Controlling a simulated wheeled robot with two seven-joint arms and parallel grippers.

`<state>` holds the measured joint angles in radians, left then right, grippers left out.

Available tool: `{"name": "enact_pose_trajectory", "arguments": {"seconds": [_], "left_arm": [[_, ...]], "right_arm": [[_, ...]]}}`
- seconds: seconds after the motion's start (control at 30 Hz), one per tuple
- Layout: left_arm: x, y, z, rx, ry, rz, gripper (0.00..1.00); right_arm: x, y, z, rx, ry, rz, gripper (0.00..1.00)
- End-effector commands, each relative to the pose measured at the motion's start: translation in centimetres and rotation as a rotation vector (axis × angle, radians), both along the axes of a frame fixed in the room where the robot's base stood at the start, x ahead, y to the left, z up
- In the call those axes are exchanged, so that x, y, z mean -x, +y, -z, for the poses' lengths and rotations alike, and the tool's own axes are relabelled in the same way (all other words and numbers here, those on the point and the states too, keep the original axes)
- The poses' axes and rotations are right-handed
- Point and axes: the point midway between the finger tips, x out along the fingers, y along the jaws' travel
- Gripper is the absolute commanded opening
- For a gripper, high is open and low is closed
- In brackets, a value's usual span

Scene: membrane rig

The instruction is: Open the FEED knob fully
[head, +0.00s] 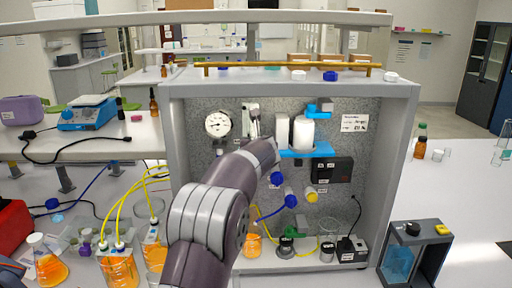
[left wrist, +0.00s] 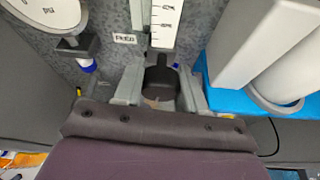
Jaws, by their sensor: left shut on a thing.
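The FEED knob is a black knob (left wrist: 160,74) below a white scale with a float tube (left wrist: 166,22) in the left wrist view. A small label (left wrist: 125,38), which seems to read FEED, is on the speckled panel to its left. My left gripper (left wrist: 159,88) has one grey finger on each side of the knob and is shut on it. In the head view my left arm reaches up to the panel (head: 190,170), and its wrist hides the knob. My right gripper is in neither view.
A round gauge (head: 218,124) is left of the knob. A white cylinder (head: 302,132) on a blue bracket (head: 305,152) stands close on the right. Blue valves (head: 291,201), a yellow valve (head: 311,196) and a black box (head: 332,169) are lower right. Flasks with orange liquid (head: 120,270) stand left.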

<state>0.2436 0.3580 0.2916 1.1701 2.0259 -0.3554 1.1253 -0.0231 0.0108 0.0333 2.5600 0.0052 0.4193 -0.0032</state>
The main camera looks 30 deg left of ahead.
Motion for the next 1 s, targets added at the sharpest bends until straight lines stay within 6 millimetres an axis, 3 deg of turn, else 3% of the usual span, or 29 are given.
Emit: {"name": "enact_pose_trajectory", "arguments": {"seconds": [0.8, 0.83, 0.87, 0.9, 1.0], "left_arm": [[0.04, -0.01, 0.78, 0.097, -0.044, -0.002, 0.10], [0.03, 0.00, 0.78, 0.097, -0.044, -0.002, 0.50], [0.03, -0.01, 0.76, 0.097, -0.044, -0.002, 0.60], [0.03, -0.01, 0.68, 0.096, -0.045, -0.001, 0.64], [0.02, -0.01, 0.50, 0.094, -0.049, -0.001, 0.64]], "right_arm": [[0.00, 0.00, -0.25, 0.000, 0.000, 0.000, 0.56], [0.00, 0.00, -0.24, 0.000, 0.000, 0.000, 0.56], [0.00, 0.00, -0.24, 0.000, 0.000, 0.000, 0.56], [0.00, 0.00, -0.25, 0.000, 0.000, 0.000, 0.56], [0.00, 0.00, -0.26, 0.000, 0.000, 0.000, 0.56]]}}
